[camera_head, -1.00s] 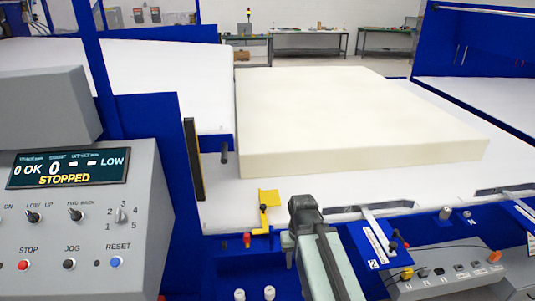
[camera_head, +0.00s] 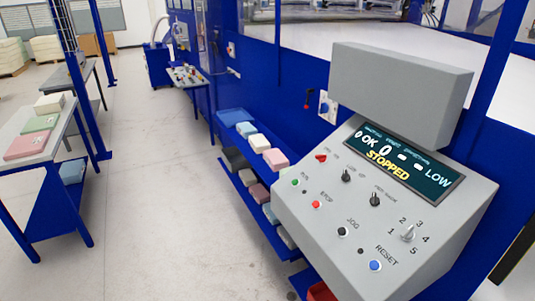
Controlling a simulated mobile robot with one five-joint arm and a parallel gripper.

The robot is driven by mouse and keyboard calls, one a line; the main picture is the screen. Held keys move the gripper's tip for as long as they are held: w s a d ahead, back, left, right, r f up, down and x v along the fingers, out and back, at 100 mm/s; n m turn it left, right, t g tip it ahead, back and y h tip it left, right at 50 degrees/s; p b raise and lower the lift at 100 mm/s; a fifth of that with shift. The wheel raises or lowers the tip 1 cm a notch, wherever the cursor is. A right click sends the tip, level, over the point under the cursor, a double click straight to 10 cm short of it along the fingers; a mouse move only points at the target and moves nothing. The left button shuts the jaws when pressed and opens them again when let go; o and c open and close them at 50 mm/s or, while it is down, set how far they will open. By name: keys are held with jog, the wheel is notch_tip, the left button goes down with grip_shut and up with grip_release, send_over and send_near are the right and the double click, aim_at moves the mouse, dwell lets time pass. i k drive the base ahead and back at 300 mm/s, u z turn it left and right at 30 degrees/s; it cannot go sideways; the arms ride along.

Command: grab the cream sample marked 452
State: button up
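Several small foam blocks are in view, but no marking such as 452 is readable on any of them. A cream block (camera_head: 260,142) sits on the upper blue shelf beside the machine, between a light blue block (camera_head: 246,129) and a pink block (camera_head: 276,159). Another cream block (camera_head: 50,103) lies on the table at the left, behind a green block (camera_head: 40,123) and a pink block (camera_head: 26,146). More blocks on the lower shelf are partly hidden. My gripper is not in view.
A grey control panel (camera_head: 340,235) reading STOPPED juts out at the right, in front of the blue machine. A blue tray (camera_head: 236,117) sits at the shelf's far end. The grey floor (camera_head: 150,190) between the left table (camera_head: 62,128) and the shelves is clear.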

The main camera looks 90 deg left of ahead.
aim_at(259, 143)
jog(key=k, duration=2.05)
jog(key=u, duration=2.4)
jog(key=i, duration=1.05)
